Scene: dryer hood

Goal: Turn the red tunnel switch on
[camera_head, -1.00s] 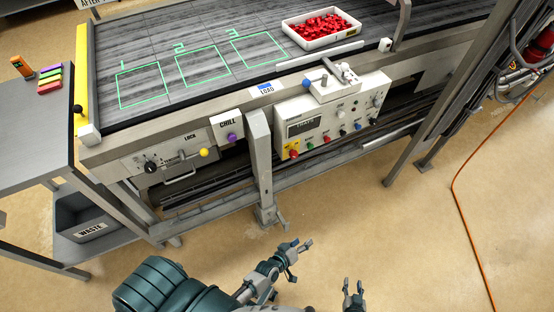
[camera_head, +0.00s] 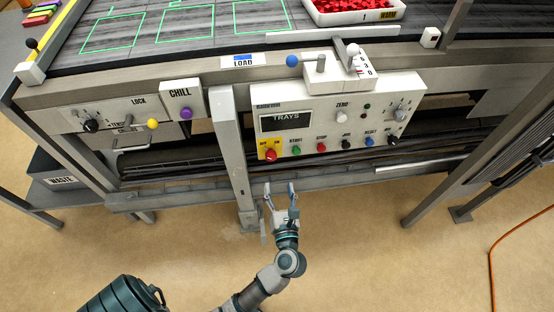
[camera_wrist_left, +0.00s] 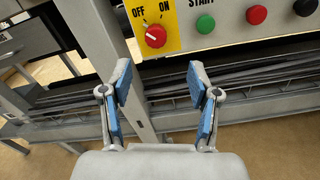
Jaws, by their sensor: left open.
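The red switch (camera_head: 271,155) is a rotary knob on a yellow plate marked OFF and ON, at the lower left corner of the white control box (camera_head: 340,112). In the left wrist view the red knob (camera_wrist_left: 156,36) is near the top, its white mark pointing up toward the left, near OFF. My left gripper (camera_head: 280,189) is open and empty, below the knob and apart from it. Its blue-padded fingers (camera_wrist_left: 160,88) also show in the left wrist view, with the knob beyond them. My right gripper is not in view.
Green (camera_head: 296,150), red (camera_head: 321,147) and other buttons sit right of the knob. A grey post (camera_head: 231,150) stands just left of the box. A purple CHILL button (camera_head: 186,113) and a yellow-knobbed lever (camera_head: 152,123) are further left.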

